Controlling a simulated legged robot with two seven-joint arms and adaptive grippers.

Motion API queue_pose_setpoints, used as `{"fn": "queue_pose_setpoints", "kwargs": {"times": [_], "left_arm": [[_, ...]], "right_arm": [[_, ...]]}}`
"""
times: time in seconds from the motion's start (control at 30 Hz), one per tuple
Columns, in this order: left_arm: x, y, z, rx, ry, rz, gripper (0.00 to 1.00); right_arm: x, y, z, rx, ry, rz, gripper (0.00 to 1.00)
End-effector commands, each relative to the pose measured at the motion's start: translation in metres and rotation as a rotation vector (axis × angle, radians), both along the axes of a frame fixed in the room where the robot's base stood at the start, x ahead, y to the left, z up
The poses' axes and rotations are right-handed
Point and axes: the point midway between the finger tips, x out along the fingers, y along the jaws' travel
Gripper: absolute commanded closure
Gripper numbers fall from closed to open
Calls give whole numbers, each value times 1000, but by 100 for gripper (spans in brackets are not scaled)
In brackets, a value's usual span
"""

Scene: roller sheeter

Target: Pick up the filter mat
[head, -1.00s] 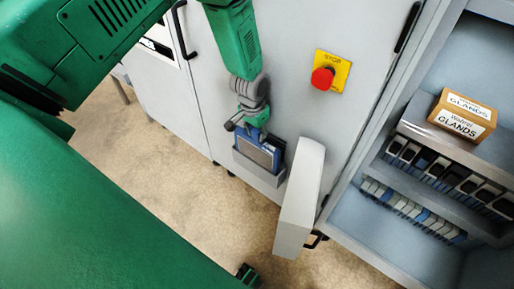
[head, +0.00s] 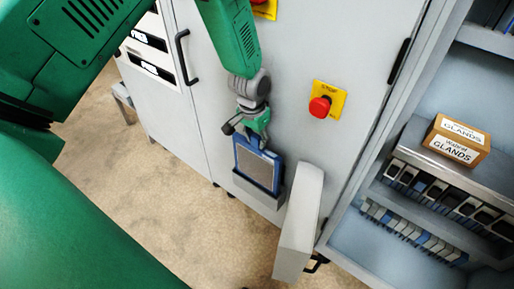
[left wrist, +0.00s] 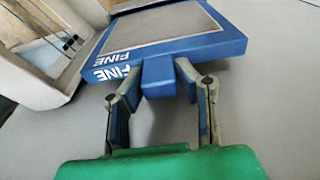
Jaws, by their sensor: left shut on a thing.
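The filter mat (head: 257,165) is a flat blue frame with a grey mesh face. It stands in front of the grey cabinet door, its lower end at the grey pocket (head: 257,194). Much of the frame shows above the pocket's front wall. My left gripper (head: 255,140) is shut on the mat's top edge. In the left wrist view the mat (left wrist: 165,25) shows white "FINE" lettering, and the fingers of my left gripper (left wrist: 158,82) close on its blue tab (left wrist: 158,76). The mat's lowest part is hidden by the pocket. My right gripper is not in view.
A light grey panel (head: 300,222) juts out just right of the pocket. A red stop button (head: 320,107) on a yellow plate is above right. An open cabinet at right holds a box of glands (head: 458,140) and rows of modules. Floor below left is clear.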

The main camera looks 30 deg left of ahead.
Motion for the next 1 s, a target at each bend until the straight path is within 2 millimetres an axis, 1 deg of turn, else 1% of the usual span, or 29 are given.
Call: {"fn": "queue_pose_setpoints", "kwargs": {"times": [0.03,0.23,0.27,0.37,0.47,0.6,0.7,0.83,0.9,1.0], "left_arm": [[1,0,12,0,-2,0,100],[0,0,44,0,-1,0,100],[-10,1,40,0,6,0,100],[-31,3,40,0,6,0,100],[-58,4,40,0,7,0,100],[-101,8,40,-1,7,2,100],[-127,9,40,-1,5,1,100],[-153,12,39,0,5,0,100],[-163,13,38,0,4,0,100],[-173,13,39,0,3,-1,100]], "right_arm": [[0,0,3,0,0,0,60],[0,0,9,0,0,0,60],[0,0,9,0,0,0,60],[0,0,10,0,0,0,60],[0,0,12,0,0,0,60],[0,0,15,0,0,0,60],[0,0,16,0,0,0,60],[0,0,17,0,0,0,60],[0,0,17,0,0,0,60],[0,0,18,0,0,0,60]]}}
